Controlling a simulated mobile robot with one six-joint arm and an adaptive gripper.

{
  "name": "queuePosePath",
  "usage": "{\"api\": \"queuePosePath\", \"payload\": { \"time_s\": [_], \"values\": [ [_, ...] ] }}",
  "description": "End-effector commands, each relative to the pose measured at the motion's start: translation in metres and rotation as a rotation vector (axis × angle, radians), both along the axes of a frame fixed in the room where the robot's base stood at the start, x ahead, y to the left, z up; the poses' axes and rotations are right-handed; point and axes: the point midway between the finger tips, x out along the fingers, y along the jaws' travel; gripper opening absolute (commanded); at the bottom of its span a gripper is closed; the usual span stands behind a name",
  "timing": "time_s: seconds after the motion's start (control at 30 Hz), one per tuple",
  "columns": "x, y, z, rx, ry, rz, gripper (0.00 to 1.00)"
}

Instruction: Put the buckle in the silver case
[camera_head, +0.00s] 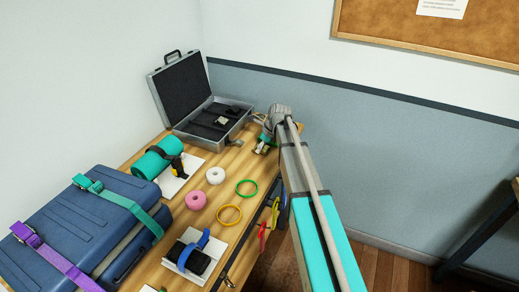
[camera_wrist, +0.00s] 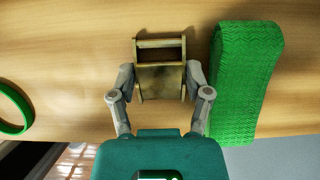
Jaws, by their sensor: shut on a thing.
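My gripper (camera_wrist: 161,82) is shut on a brass-coloured metal buckle (camera_wrist: 161,66), with one finger on each side of it. The wood tabletop lies behind the buckle; I cannot tell whether the buckle touches it. In the head view my gripper (camera_head: 264,142) is at the table's far right edge, just right of the silver case (camera_head: 203,134). The buckle is too small there to make out clearly. The silver case stands open at the back of the table, its lid raised at the left. A small pale metal piece (camera_head: 221,121) lies in its dark interior.
A green woven strap (camera_wrist: 245,80) lies close to the right of my gripper. A green ring (camera_head: 246,188), yellow ring (camera_head: 229,215), pink roll (camera_head: 195,200) and white roll (camera_head: 215,175) lie mid-table. A blue suitcase (camera_head: 75,225) fills the front left. Straps hang at the right edge.

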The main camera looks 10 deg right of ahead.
Motion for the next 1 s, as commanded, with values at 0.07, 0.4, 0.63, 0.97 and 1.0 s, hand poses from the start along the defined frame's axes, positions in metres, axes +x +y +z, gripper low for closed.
{"api": "queuePosePath", "payload": {
  "time_s": [0.07,0.4,0.63,0.97,1.0],
  "values": [
    [0.0,0.0,0.0,0.0,0.0,0.0,0.06],
    [0.0,0.0,0.007,0.0,0.0,0.0,0.06],
    [0.0,0.001,0.023,0.0,0.0,0.001,0.06],
    [-0.021,0.001,0.059,0.0,0.0,0.001,0.06],
    [-0.025,0.001,0.064,0.0,0.0,0.001,0.06]
  ]
}}
